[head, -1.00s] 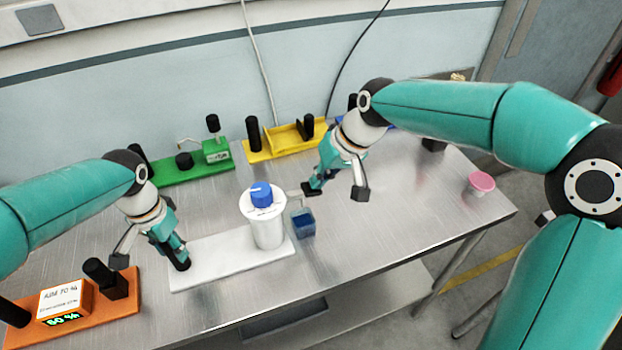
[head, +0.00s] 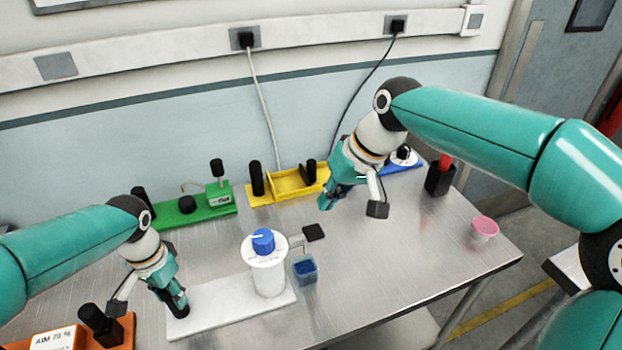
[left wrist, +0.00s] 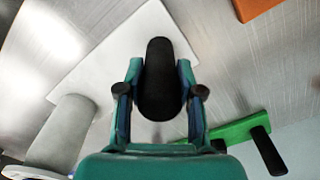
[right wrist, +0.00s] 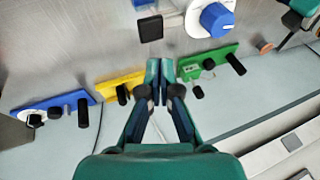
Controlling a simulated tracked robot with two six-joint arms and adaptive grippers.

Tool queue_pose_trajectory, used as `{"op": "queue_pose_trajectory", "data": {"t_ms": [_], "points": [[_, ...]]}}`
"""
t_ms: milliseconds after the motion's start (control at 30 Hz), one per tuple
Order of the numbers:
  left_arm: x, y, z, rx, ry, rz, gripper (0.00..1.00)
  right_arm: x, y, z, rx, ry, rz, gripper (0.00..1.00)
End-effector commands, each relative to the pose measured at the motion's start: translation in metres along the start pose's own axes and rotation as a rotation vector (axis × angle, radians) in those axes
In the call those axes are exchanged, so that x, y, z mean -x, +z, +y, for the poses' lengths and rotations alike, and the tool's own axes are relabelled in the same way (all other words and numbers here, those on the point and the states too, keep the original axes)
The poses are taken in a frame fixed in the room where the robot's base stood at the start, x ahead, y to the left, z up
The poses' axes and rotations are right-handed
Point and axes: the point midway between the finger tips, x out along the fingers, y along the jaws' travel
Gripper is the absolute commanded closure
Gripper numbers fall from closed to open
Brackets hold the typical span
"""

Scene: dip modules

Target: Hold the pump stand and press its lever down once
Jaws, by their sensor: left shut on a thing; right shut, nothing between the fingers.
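The pump stand is a white base plate (head: 215,311) bearing a white cylinder (head: 268,277) with a blue knob (head: 263,241). Its lever, a thin arm with a black square pad (head: 313,232), sticks out to the right; the pad also shows in the right wrist view (right wrist: 150,28). A black upright post (left wrist: 160,80) stands at the plate's left end. My left gripper (head: 181,304) is shut on this post. My right gripper (head: 325,203) is shut and empty, raised behind the pad and apart from it; its closed fingertips show in the right wrist view (right wrist: 159,65).
A small container with blue contents (head: 305,270) stands beside the cylinder, below the lever. Green (head: 195,211), yellow (head: 290,185) and blue (head: 405,168) stands line the back. An orange stand (head: 122,330) is front left, a pink cup (head: 484,229) right. The right tabletop is mostly clear.

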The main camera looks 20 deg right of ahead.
Motion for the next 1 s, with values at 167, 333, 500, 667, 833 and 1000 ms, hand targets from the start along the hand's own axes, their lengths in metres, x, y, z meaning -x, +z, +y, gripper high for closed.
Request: {"op": "queue_pose_trajectory", "data": {"t_ms": [167,333,500,667,833,1000], "points": [[0.000,0.000,0.000,-0.001,0.000,-0.001,1.00,0.034,0.000,-0.008,0.002,0.000,0.004,1.00],[0.000,0.000,0.000,-0.001,0.000,-0.002,1.00,0.052,0.000,-0.012,0.000,0.000,0.002,1.00],[0.000,0.001,0.000,-0.002,0.000,-0.002,1.00,0.058,0.001,-0.013,0.000,0.000,0.001,1.00],[0.000,0.001,0.000,-0.001,0.000,-0.002,1.00,0.057,0.001,-0.013,0.000,0.000,0.000,1.00],[0.000,0.001,0.000,-0.001,0.000,-0.002,1.00,0.057,0.001,-0.013,0.000,0.000,0.000,1.00],[0.000,0.001,0.000,-0.001,0.000,-0.002,1.00,0.057,0.001,-0.013,0.000,0.000,0.000,1.00]]}}
